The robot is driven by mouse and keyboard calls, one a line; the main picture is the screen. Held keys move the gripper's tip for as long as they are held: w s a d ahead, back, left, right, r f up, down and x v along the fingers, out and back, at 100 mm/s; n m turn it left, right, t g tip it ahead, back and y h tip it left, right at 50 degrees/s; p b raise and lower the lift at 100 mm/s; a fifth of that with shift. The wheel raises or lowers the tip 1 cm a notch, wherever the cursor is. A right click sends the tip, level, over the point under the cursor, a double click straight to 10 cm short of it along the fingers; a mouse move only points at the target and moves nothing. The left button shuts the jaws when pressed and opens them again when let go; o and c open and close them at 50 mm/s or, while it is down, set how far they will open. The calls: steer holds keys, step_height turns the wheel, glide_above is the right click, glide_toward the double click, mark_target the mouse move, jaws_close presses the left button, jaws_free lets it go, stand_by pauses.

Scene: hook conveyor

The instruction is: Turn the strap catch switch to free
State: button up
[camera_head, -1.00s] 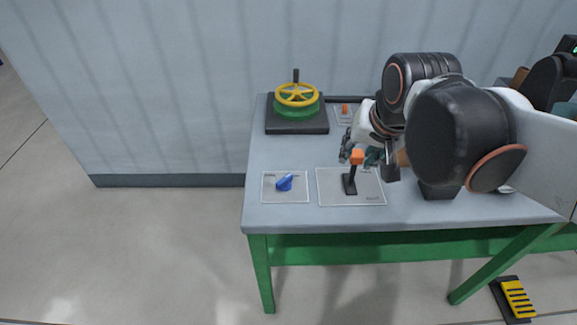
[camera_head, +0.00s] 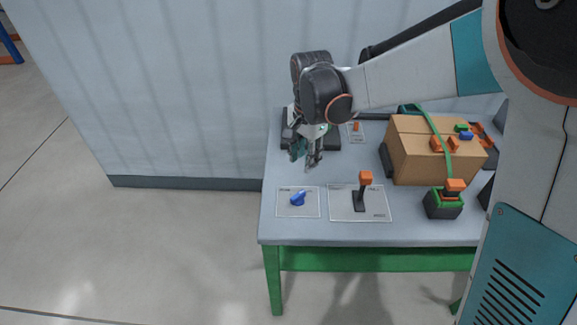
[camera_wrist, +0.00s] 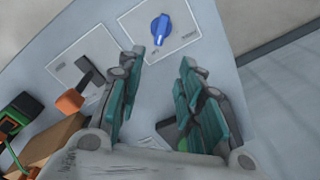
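A blue rotary switch (camera_head: 298,199) sits on a white labelled plate (camera_head: 286,211) at the table's front left. It also shows at the top of the wrist view (camera_wrist: 161,29), where its white pointer mark is visible. A small orange switch (camera_head: 356,127) sits on another plate at the back. The labels are too small to read, so I cannot tell which one is the strap catch. My gripper (camera_head: 304,152) hangs above the table, behind the blue switch. In the wrist view its teal fingers (camera_wrist: 161,62) are apart with nothing between them, and the blue switch lies beyond the tips.
An orange-topped lever (camera_head: 361,190) stands on a plate right of the blue switch. A cardboard box (camera_head: 410,155) under a green strap (camera_head: 433,130) sits at the right. A green-black device with an orange top (camera_head: 444,202) stands before it. My arm mostly hides the handwheel base (camera_head: 332,142).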

mark_target(298, 194)
steer(key=f+b, duration=0.1)
steer(key=f, duration=0.3)
steer(key=a+f+b, duration=0.1)
steer(key=f, duration=0.4)
steer(key=f+b, duration=0.2)
steer(key=f, duration=0.3)
steer(key=shift+s+a+f, duration=0.15)
steer(key=shift+s+f, duration=0.05)
steer(key=shift+s, duration=0.15)
jaws_close()
